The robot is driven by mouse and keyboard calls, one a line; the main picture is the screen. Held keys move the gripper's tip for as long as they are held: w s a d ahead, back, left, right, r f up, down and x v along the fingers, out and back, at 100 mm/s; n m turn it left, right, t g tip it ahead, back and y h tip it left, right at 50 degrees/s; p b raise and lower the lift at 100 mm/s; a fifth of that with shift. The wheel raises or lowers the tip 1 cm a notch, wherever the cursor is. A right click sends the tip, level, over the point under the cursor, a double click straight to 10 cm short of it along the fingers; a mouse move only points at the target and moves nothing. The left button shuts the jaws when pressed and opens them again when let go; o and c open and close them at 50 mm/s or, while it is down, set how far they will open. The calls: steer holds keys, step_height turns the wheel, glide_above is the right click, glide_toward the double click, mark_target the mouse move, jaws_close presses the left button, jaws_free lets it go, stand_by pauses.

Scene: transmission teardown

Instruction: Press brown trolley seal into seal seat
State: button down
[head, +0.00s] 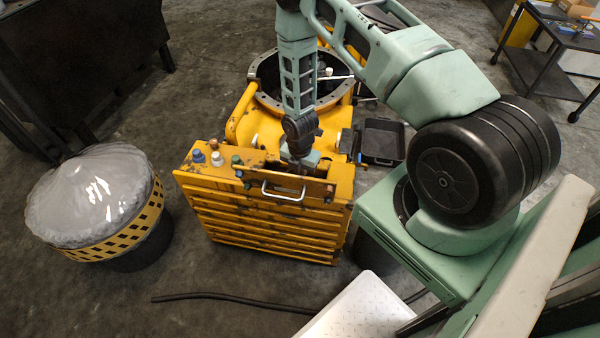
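A worn yellow unit (265,225), which looks like the trolley, stands in the middle with a ribbed front and a metal handle (283,195). Behind it is a yellow housing with a round, dark, flanged opening (268,75). My green arm reaches down from above. My gripper (299,163) is at the top of the yellow unit, just behind the handle and a dark brownish bar. Its fingertips are mostly hidden, so I cannot tell whether it is open or holds anything. I cannot make out a brown seal or a seal seat.
Several coloured caps, one blue (198,155), sit on the unit's top left. A black tray (382,140) lies to the right. A plastic-covered drum (100,205) stands left. A black hose (230,297) crosses the floor in front. A dark cart (550,70) stands back right.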

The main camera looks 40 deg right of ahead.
steer(key=shift+f, duration=0.2)
steer(key=shift+f, duration=0.15)
steer(key=c, duration=1)
jaws_free()
steer(key=shift+r+p, duration=2.9)
steer(key=shift+r, duration=1.15)
